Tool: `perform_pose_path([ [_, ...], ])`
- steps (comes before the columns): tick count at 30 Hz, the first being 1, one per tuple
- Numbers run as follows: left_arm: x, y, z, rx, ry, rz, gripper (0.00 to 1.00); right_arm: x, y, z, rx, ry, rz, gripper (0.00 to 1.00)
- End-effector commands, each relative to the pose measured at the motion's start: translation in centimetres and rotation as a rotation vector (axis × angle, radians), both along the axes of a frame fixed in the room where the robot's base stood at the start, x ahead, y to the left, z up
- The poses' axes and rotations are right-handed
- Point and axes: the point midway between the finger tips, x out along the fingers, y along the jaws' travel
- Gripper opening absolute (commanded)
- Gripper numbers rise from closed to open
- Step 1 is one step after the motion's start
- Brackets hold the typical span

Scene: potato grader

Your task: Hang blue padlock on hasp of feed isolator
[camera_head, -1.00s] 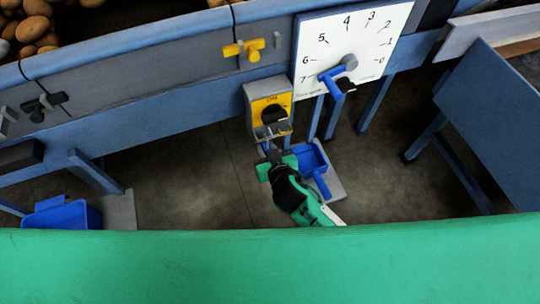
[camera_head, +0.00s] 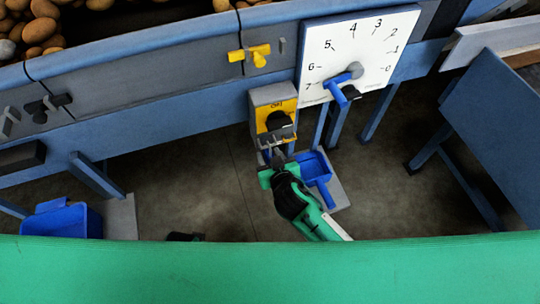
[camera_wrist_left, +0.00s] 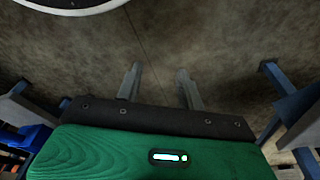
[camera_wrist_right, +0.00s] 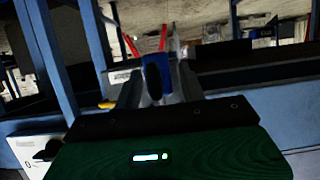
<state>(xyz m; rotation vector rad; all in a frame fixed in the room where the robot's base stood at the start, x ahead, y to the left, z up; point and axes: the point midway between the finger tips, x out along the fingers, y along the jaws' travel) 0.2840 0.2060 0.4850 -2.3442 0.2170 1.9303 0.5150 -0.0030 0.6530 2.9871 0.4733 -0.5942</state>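The feed isolator (camera_head: 261,97) is a grey box with a yellow face and a black knob, on the blue frame in the head view. Its grey hasp (camera_head: 280,140) sits below the knob. My right gripper (camera_head: 275,160) is just below the hasp. In the right wrist view the blue padlock (camera_wrist_right: 156,75) sits between the two fingers, which are closed on it. The gripper largely hides the padlock in the head view; I cannot tell whether its shackle touches the hasp. My left gripper (camera_wrist_left: 160,85) is open and empty above the floor in the left wrist view.
A white dial plate (camera_head: 335,45) with a blue pointer is right of the isolator. A yellow handle (camera_head: 250,54) is above left.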

Motion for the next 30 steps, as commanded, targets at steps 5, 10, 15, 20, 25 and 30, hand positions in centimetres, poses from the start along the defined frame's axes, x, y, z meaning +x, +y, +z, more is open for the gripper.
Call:
perform_pose_path([
  [5,0.0,0.0,0.0,0.000,-0.001,0.000,0.38,0.0,0.0,0.0,0.000,0.000,0.000,0.49],
  [10,0.0,0.0,-0.1,0.000,0.000,0.000,0.38,-0.1,0.0,0.0,0.000,0.001,0.000,0.49],
  [15,-0.1,0.0,-0.1,0.000,0.001,-0.001,0.38,-1.4,-0.4,0.5,0.001,0.002,0.001,0.49],
  [20,-0.1,0.0,-0.4,0.001,0.002,-0.001,0.38,-3.9,-1.2,1.5,0.001,0.004,0.000,0.49],
  [25,0.0,0.0,-0.6,0.001,0.003,-0.002,0.38,-6.8,-2.2,2.8,0.002,0.003,0.000,0.49],
  [30,0.1,0.0,-1.0,0.003,0.007,-0.003,0.38,-9.4,-3.0,4.0,0.001,0.004,0.000,0.49],
])
